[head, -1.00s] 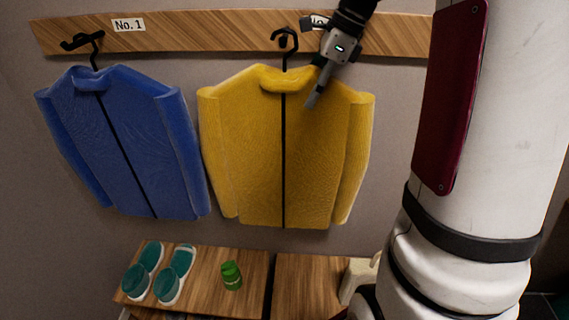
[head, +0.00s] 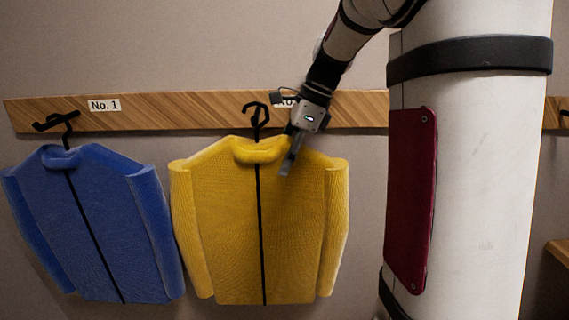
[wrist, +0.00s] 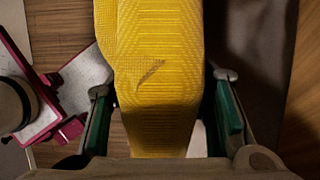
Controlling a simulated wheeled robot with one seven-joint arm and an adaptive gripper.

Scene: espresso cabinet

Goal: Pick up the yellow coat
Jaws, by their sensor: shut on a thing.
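The yellow coat (head: 215,225) hangs from a black hanger (head: 257,118) below the wooden rail in the head view, with a dark line down its front. My gripper (head: 286,168) is at the coat's right shoulder, just right of the collar. In the wrist view, the yellow cloth (wrist: 160,45) runs between the two fingers of my gripper (wrist: 164,86), which are shut on it. The exact contact at the fingertips is partly hidden by the cloth.
A blue coat (head: 110,230) hangs close on the left, near the yellow coat's sleeve. The wooden rail (head: 180,110) carries a "No. 1" label (head: 104,105); a second label is mostly hidden behind my gripper. Bare wall (head: 150,50) lies above the rail.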

